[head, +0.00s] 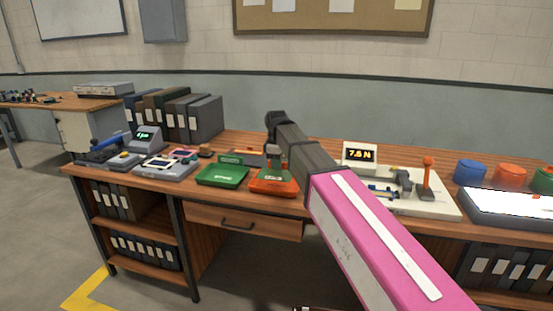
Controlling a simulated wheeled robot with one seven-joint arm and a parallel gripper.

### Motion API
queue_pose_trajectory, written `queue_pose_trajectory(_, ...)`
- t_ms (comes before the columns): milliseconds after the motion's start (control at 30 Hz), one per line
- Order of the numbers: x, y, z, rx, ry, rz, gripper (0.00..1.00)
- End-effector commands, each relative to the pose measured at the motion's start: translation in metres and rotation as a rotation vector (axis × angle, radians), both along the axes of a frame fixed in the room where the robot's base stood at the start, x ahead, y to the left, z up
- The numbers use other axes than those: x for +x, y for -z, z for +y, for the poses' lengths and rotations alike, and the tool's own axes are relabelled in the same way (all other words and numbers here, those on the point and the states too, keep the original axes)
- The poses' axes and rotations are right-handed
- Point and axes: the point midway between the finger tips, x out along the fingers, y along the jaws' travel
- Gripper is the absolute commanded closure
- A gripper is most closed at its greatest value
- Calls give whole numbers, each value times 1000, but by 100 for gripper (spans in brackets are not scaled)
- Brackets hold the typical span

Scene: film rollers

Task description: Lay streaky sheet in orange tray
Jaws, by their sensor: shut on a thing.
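The orange tray (272,188) lies on the wooden bench near its front edge, just left of my arm. My gripper (272,157) is low over the back part of this tray, small and dark in the view and partly hidden by my own wrist. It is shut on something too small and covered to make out. I cannot pick out the streaky sheet for certain. A green tray (223,177) with an upright label lies just left of the orange one.
A grey panel (164,168) with small sheets lies left of the green tray, near a green-lit display (147,138). Binders (178,116) stand behind. Right of my arm are a force tester (415,200), a lit white panel (510,206) and coloured round pots (470,172).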

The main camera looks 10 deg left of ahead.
Motion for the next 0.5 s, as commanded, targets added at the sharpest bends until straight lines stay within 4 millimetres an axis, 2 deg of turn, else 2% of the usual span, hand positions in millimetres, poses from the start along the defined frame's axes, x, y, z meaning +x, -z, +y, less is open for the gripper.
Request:
queue_pose_trajectory(200,0,23,0,-1,1,1,100)
queue_pose_trajectory(500,0,45,0,0,1,0,100)
